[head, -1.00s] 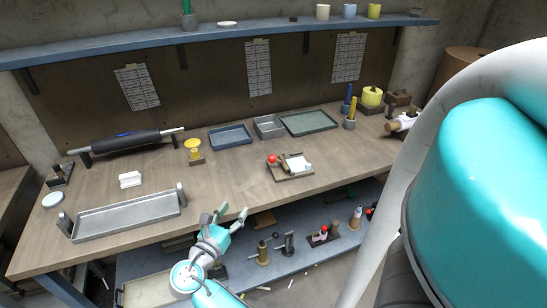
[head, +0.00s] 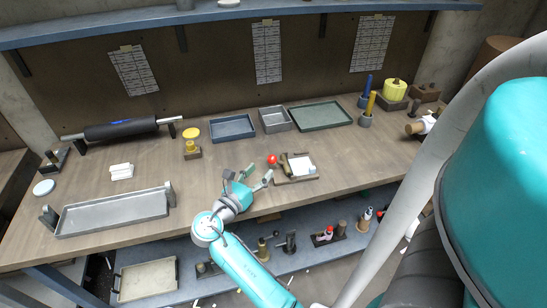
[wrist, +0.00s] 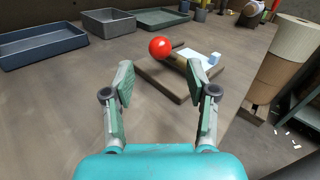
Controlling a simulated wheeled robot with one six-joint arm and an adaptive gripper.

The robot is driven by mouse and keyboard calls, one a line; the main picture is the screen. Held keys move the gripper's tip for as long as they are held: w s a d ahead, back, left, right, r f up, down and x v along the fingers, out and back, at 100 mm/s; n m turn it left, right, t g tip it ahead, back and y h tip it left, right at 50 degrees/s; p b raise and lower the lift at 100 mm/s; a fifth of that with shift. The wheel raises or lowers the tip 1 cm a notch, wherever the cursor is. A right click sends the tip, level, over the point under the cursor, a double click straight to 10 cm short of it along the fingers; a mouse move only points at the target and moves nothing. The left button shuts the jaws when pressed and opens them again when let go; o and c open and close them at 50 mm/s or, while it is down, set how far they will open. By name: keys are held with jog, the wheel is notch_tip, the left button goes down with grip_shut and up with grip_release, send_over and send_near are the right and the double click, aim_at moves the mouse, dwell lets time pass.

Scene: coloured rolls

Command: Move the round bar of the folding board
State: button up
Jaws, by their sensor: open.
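The folding board (head: 296,180) is a small brown board lying on the workbench, with a white sheet (head: 303,166) on it. A bright red ball (head: 272,159) sits at its left side. A short brown round bar (head: 285,163) lies between the ball and the sheet. My gripper (head: 248,176) is open and empty, left of and in front of the board. Its fingers (wrist: 168,85) are apart from the board.
A blue tray (head: 232,128), a grey bin (head: 275,119) and a green tray (head: 320,116) stand behind. A yellow-topped stand (head: 192,143) and a long grey tray (head: 112,213) are to the left. The bench's front edge is close below my gripper.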

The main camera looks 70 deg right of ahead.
aim_at(269, 162)
jog(key=d, duration=0.5)
jog(key=s+d, duration=0.1)
jog(key=d, duration=0.1)
jog(key=shift+d, duration=0.2)
grip_shut()
